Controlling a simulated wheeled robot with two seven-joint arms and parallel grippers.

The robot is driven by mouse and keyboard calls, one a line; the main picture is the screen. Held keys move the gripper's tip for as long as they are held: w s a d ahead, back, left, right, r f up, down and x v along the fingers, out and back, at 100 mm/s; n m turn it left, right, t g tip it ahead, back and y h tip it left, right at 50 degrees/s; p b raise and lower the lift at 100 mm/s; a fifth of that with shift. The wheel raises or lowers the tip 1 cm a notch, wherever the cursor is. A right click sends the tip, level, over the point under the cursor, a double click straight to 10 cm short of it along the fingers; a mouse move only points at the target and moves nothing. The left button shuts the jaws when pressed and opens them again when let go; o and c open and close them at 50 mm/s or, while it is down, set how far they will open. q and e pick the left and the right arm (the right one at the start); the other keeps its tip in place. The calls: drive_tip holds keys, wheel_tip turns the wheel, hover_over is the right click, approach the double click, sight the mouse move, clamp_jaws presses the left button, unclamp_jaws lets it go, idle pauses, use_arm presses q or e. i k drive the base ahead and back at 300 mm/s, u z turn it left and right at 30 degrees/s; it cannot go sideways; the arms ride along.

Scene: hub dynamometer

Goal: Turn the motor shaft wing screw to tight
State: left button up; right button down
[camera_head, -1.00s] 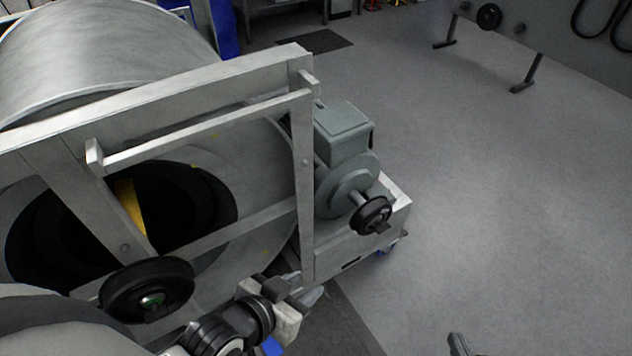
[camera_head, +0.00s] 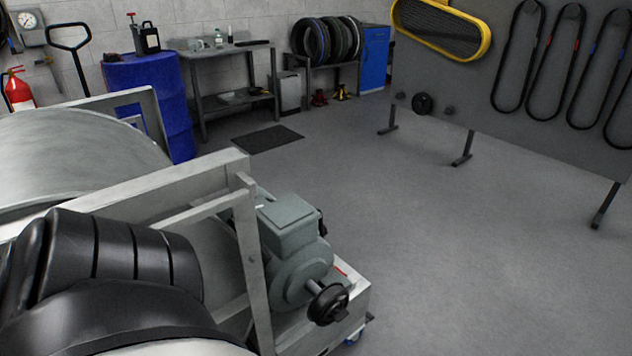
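The grey-green motor (camera_head: 292,245) sits on the light metal base at the right end of the dynamometer. Its shaft points toward the lower right and carries a black wheel-shaped hub (camera_head: 328,303). The wing screw cannot be made out clearly at this size; a small dark piece shows on the hub's face. A large black and white part of my arm fills the lower left and hides much of the drum frame. Neither of my grippers is in view.
The metal frame (camera_head: 252,262) stands just left of the motor, with the large drum (camera_head: 75,150) behind. Open floor (camera_head: 430,260) lies to the right. A blue barrel (camera_head: 150,95), a workbench (camera_head: 222,52) and a belt panel (camera_head: 520,80) stand farther back.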

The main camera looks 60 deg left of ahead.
sight(340, 315)
drive_tip(key=u, duration=5.85)
drive_tip(key=k, duration=2.9)
drive_tip(key=z, duration=2.25)
